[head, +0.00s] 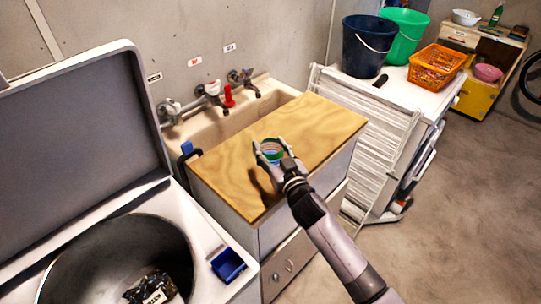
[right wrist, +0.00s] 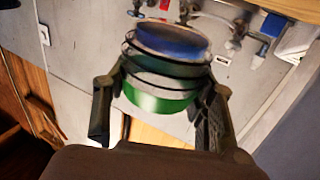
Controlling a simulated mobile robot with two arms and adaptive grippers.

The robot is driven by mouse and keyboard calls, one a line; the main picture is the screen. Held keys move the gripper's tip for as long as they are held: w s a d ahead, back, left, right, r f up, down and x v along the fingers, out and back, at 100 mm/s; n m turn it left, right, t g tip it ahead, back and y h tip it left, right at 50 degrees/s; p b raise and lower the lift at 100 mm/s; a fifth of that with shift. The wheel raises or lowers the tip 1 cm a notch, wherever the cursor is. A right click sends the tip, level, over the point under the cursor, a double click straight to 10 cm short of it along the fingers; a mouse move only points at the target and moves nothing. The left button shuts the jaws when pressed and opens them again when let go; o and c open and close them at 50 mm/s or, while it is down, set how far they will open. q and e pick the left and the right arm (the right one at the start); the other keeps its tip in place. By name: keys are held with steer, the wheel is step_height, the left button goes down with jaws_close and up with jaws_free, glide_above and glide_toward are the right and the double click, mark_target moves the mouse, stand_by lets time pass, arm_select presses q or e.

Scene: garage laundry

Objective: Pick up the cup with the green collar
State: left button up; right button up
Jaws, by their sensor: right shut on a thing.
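The cup with the green collar (head: 271,155) is between the fingers of my right gripper (head: 270,146) over the wooden board. In the right wrist view the cup (right wrist: 165,65) shows a blue end, dark rings, a pale body and a green band (right wrist: 160,100). My right gripper (right wrist: 163,90) has a finger on each side of it and is shut on it. A shadow lies on the board below left of the gripper; the gap under the cup is hard to judge. My left gripper is not in view.
The wooden board (head: 318,122) is otherwise bare, beside a sink (head: 215,133) with taps. An open-lidded washer tub (head: 75,262) and a blue box (head: 228,265) are at left. Dark blue (head: 366,48) and green (head: 402,32) buckets and an orange basket (head: 436,68) stand at upper right.

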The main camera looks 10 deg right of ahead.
step_height(320, 180, up, 15)
steer(key=s+d+f+h, duration=0.1)
steer(key=s+d+f, duration=0.1)
steer(key=s, duration=0.7)
steer(key=s+d+f+m+h, duration=0.1)
steer(key=s+d+f, duration=0.1)
steer(key=s+f, duration=0.3)
steer(key=s+d+f+m+h, duration=0.1)
steer(key=s+f, duration=0.3)
steer(key=s, duration=0.8)
steer(key=shift+s+d, duration=0.35)
steer(key=shift+d, duration=0.1)
steer(key=shift+s+f, duration=0.1)
steer(key=shift+f, duration=0.05)
